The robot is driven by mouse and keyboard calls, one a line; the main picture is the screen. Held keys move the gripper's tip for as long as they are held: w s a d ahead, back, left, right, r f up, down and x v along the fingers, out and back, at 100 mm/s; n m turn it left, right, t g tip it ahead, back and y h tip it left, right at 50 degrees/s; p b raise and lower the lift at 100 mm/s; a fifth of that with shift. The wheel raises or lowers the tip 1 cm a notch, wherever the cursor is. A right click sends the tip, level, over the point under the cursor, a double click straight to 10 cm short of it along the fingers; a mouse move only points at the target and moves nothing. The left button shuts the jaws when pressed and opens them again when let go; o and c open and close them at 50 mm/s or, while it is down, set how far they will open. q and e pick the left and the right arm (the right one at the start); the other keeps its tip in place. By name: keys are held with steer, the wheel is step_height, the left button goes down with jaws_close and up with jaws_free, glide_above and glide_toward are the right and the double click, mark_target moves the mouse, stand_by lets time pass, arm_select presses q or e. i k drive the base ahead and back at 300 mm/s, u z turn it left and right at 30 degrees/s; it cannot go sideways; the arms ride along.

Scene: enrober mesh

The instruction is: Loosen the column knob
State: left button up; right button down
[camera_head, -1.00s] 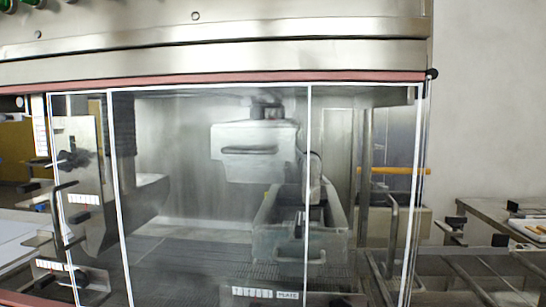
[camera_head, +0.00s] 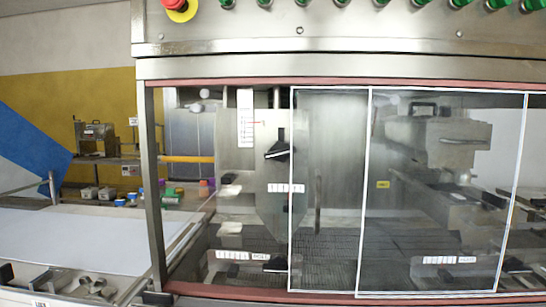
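A black knob with a light lever-like edge (camera_head: 278,150) is on a grey metal plate or column (camera_head: 262,185) inside the machine, left of centre in the head view. A white vertical scale with a red mark (camera_head: 246,120) is beside it on the left. A second black knob (camera_head: 278,263) is lower down, near a label strip. I cannot tell from the frame which knob is the column knob, though the upper one sits on the upright part. Neither of my grippers shows in the head view.
A clear panel with white edges (camera_head: 370,200) covers the machine's centre and right; the left bay beside the upper knob looks uncovered. A metal frame post (camera_head: 152,190) bounds the opening. A white belt (camera_head: 80,240) lies at left. A red emergency button (camera_head: 180,8) is above.

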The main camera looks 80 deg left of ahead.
mark_target(281, 151)
steer(key=k, duration=0.65)
steer(key=u, duration=0.9)
steer(key=i, duration=0.15)
steer(key=z, duration=0.05)
